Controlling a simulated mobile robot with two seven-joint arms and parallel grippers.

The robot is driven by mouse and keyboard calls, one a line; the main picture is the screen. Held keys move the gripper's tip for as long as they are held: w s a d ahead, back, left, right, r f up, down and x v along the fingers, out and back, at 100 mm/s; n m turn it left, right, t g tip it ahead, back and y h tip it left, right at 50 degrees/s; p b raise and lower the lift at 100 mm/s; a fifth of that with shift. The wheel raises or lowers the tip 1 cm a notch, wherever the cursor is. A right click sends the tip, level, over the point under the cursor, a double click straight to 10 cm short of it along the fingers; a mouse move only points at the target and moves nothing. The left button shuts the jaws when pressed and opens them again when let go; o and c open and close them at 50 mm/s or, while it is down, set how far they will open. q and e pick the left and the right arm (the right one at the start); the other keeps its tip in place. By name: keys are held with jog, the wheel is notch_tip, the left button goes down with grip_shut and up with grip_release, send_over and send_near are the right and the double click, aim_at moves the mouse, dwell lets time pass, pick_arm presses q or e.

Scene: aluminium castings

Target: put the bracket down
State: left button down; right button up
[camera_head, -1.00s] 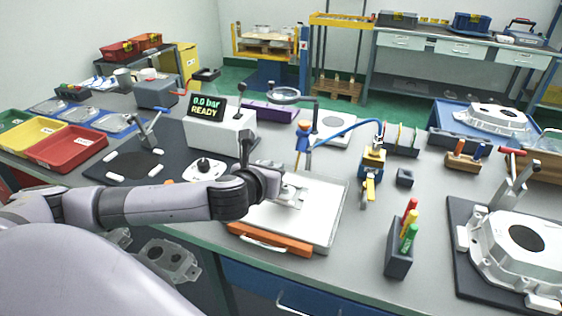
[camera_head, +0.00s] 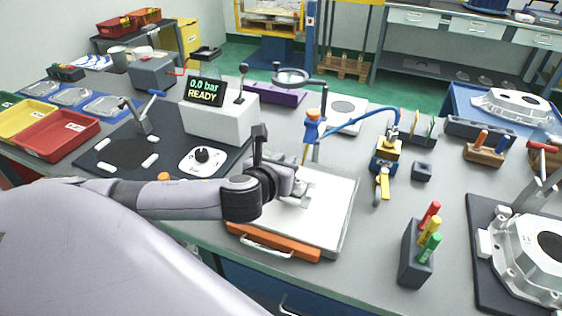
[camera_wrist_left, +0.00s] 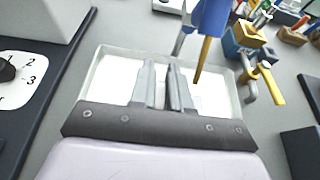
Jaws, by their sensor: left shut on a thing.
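My left gripper (camera_head: 299,187) is over the white tray (camera_head: 335,213) on the bench, with its fingers pointing at the tray. In the left wrist view the gripper (camera_wrist_left: 166,88) is shut on the bracket (camera_wrist_left: 173,92), of which only a narrow grey part shows between the fingers. In the head view a small light-grey piece of the bracket (camera_head: 297,201) shows low at the fingers, just over the tray. I cannot tell whether it touches the tray floor. The tray has an orange front with a handle. My right gripper is not in view.
A blue-and-orange tool (camera_head: 312,128) hangs close behind the gripper, with a magnifier (camera_head: 291,76) behind it. A pressure display box (camera_head: 218,120) stands to the left. A marker holder (camera_head: 415,256) and a large casting (camera_head: 525,255) are to the right.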

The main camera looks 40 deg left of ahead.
pick_arm(q)
jog(key=shift+f, duration=0.2)
jog(key=shift+d, duration=0.1)
jog(key=c, duration=1.1)
grip_release()
jog(key=shift+f, duration=0.1)
jog(key=shift+r, duration=0.2)
